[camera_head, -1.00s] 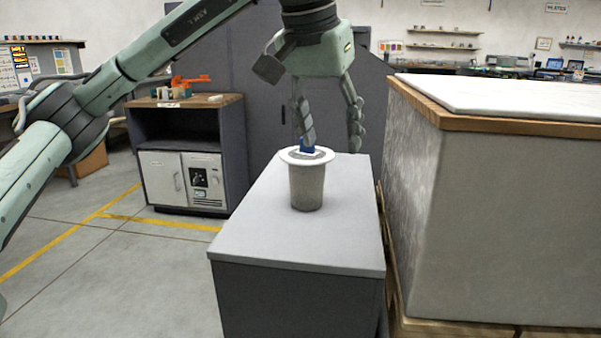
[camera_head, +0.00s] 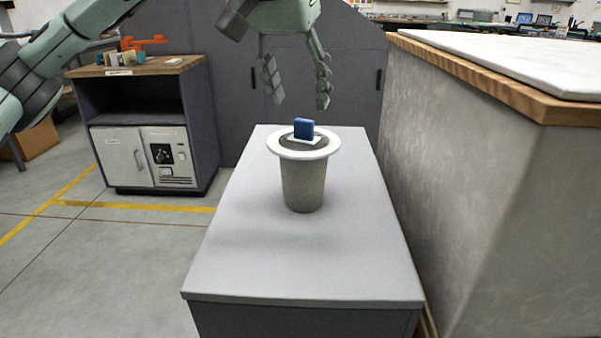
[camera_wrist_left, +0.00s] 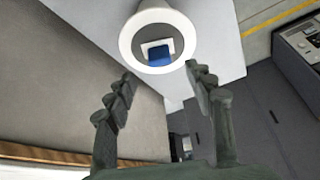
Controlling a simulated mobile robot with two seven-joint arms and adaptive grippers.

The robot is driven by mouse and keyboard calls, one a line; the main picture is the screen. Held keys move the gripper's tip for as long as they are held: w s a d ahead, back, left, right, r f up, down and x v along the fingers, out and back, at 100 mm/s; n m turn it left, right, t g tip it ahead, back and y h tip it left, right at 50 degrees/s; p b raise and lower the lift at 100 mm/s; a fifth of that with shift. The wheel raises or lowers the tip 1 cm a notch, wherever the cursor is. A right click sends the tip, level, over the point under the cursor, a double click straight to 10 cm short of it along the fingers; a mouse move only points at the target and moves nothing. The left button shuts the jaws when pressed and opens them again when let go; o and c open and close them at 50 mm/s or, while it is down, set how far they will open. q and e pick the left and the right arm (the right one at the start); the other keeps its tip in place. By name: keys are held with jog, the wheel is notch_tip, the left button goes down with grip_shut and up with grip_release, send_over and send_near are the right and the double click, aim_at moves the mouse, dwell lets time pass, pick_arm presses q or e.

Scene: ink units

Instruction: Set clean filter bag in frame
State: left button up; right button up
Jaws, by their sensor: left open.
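The filter bag (camera_head: 304,185) is a grey mesh cup with a wide white rim. It stands upright on the grey cabinet top. A blue block-shaped handle (camera_head: 304,128) on a small white plate sits at the top of the bag. The bag's white rim (camera_wrist_left: 126,42) and the blue handle (camera_wrist_left: 159,56) also show in the left wrist view. My left gripper (camera_head: 299,106) is open and empty, above and behind the bag, apart from it. My right gripper is not in view. No separate frame is identifiable.
The grey cabinet top (camera_head: 240,260) is otherwise clear. A large grey block with a wood-edged white top (camera_head: 520,75) stands close on the right. A shelf unit (camera_head: 150,130) holding small items and an orange object (camera_head: 143,42) stands at the back left. Floor at left is free.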

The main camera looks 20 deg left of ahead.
aim_at(304, 120)
pick_arm(q)
jog(key=x, duration=0.6)
jog(key=shift+f, duration=0.25)
jog(key=shift+c, duration=0.2)
grip_shut()
